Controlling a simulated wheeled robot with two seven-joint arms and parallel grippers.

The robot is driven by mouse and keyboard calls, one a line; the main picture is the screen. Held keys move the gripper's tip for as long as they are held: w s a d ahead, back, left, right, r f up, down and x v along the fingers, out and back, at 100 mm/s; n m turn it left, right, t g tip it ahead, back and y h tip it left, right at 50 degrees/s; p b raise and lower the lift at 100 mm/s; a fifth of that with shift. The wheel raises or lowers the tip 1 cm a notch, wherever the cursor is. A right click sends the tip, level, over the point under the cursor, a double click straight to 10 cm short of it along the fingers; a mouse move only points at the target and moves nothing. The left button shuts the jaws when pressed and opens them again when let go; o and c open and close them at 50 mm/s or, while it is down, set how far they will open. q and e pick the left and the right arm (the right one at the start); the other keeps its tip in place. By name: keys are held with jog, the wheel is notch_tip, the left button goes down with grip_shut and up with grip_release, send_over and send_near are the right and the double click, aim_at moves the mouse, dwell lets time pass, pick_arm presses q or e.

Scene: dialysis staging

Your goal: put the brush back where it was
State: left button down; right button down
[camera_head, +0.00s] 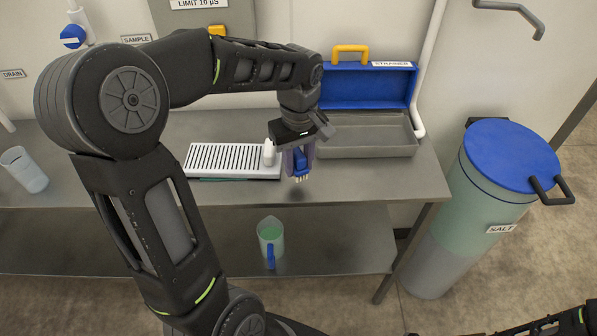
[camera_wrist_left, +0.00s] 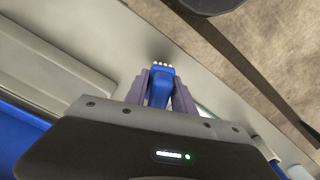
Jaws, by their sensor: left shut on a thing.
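A small blue brush (camera_head: 301,163) with pale bristle tips is held in my left gripper (camera_head: 299,168), above the front part of the bench. In the left wrist view the brush (camera_wrist_left: 160,86) sits between the two purple-grey fingers of the gripper (camera_wrist_left: 160,90), its bristle end pointing away from the palm. The gripper is shut on it, and the brush looks clear of the bench top. My right gripper is not in view; only a piece of dark arm shows at the bottom right of the head view.
A white slotted rack (camera_head: 232,160) and a white bottle (camera_head: 269,152) stand left of the gripper. An open grey box (camera_head: 366,150) with a blue lid labelled STRAINER is behind right. A clear cup (camera_head: 24,172), a green jug (camera_head: 270,232) on the lower shelf and a SALT bin (camera_head: 480,200) also show.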

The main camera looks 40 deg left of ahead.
aim_at(298, 174)
pick_arm(q)
jog(key=shift+f, duration=1.85)
jog(key=shift+f, duration=0.1)
jog(key=c, duration=1.1)
grip_release()
jog(key=shift+o, duration=0.2)
notch_tip(298, 174, up, 12)
jog(key=shift+r, duration=0.1)
